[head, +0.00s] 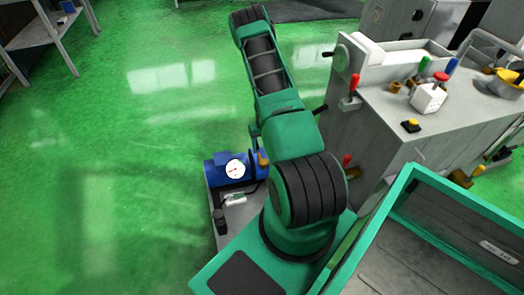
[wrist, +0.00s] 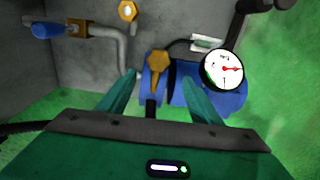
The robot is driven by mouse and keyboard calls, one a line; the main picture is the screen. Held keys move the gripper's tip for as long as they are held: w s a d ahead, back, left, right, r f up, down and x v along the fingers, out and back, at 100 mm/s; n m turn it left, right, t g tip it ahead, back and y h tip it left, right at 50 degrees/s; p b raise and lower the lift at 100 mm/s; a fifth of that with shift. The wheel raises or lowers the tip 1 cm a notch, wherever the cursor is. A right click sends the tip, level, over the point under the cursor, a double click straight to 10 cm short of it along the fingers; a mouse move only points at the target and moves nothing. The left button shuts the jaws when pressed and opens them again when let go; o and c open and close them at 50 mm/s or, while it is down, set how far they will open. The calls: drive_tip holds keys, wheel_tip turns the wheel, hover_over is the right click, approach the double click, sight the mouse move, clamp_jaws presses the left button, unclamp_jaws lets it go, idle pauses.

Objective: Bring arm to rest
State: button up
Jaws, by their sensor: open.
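My gripper (wrist: 160,92) shows in the wrist view with its two green fingers spread apart and nothing held between them. Beyond the fingers are a blue pump unit (wrist: 211,96) with a round white gauge (wrist: 222,69) and a brass fitting (wrist: 158,62). The fingers overlap the unit in the picture; I cannot tell any contact. In the head view my green arm (head: 283,103) reaches up from the base and hides most of the gripper. The blue pump unit (head: 218,168) sits left of the arm's lower part.
A grey grinder (head: 377,141) with levers and knobs stands close on the right. My green-rimmed tray (head: 400,186) is at the bottom right. A shelf (head: 36,33) is at the top left. The green floor (head: 110,150) on the left is clear. A blue-handled valve (wrist: 48,30) shows on a pipe.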

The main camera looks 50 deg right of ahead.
drive_tip(key=shift+r, duration=0.1)
idle(0.5)
drive_tip(key=s+a+r, duration=0.1)
drive_tip(key=a+r, duration=0.2)
drive_tip(key=r, duration=0.8)
drive_tip(key=s+a+r, duration=0.1)
drive_tip(key=a+r, duration=0.2)
drive_tip(key=r, duration=0.9)
drive_tip(key=s+a+r, duration=0.1)
drive_tip(key=a+r, duration=0.2)
drive_tip(key=r, duration=0.8)
drive_tip(key=s+a+r, duration=0.8)
drive_tip(key=s, duration=0.4)
drive_tip(key=s+a+r, duration=0.8)
drive_tip(key=s+r, duration=0.1)
drive_tip(key=s, duration=0.3)
drive_tip(key=shift+s+a, duration=0.15)
drive_tip(key=shift+a, duration=0.2)
drive_tip(key=shift+r, duration=0.1)
